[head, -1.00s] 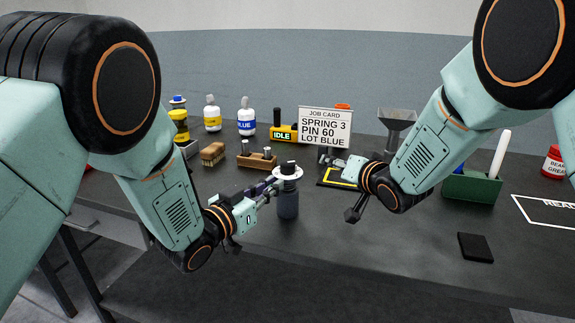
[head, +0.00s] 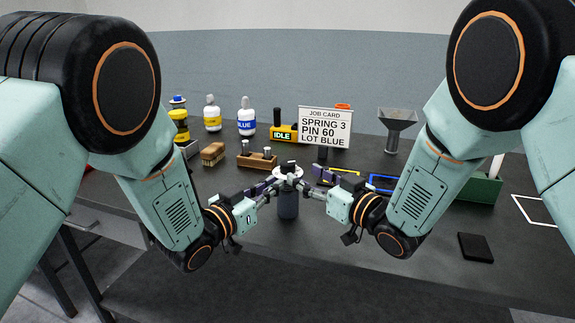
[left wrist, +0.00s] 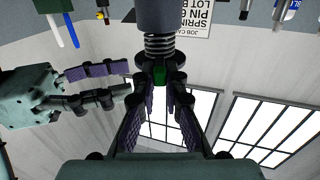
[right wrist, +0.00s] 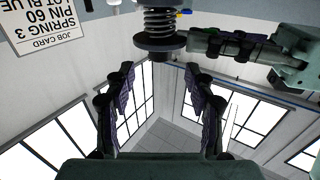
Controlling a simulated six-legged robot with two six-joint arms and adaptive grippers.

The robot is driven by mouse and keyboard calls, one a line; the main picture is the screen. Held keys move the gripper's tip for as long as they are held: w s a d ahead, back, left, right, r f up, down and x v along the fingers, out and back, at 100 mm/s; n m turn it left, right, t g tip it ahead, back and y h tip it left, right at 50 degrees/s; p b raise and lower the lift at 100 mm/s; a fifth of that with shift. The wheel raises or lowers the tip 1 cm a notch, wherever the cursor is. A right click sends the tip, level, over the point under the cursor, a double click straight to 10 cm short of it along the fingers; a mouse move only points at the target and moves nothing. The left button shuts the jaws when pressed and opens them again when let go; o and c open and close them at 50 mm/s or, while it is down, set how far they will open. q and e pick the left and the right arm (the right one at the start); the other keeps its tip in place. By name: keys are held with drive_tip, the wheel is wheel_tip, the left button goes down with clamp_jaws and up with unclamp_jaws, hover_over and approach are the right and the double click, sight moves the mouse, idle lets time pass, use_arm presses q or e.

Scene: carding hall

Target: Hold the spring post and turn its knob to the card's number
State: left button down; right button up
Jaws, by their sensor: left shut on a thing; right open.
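The spring post (head: 288,205) stands upright near the table's front, a dark cylinder with a pale disc (head: 298,172) and a dark knob on top. Its coil spring (left wrist: 158,46) shows in the left wrist view. My left gripper (head: 272,187) is shut on the post from the left, near its upper part. My right gripper (head: 312,185) is open on the right side, close to the post top; in the right wrist view its fingers (right wrist: 160,82) are apart with nothing between them. The job card (head: 325,127) reads SPRING 3, PIN 60, LOT BLUE. The knob's setting is too small to read.
Behind stand a yellow IDLE unit (head: 284,133), a blue-labelled bottle (head: 246,122), a wooden block with pins (head: 257,160) and a brush (head: 212,154). A funnel stand (head: 396,125) is at the back right. A black pad (head: 475,247) lies front right.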

sight(293, 167)
drive_tip(key=x, duration=0.7)
drive_tip(key=shift+w+a, duration=0.1)
drive_tip(key=shift+w, duration=0.05)
drive_tip(key=shift+c, duration=0.2)
clamp_jaws()
drive_tip(key=shift+n+g+y, duration=0.4)
drive_tip(key=shift+g+y, duration=0.1)
drive_tip(key=shift+y, duration=0.1)
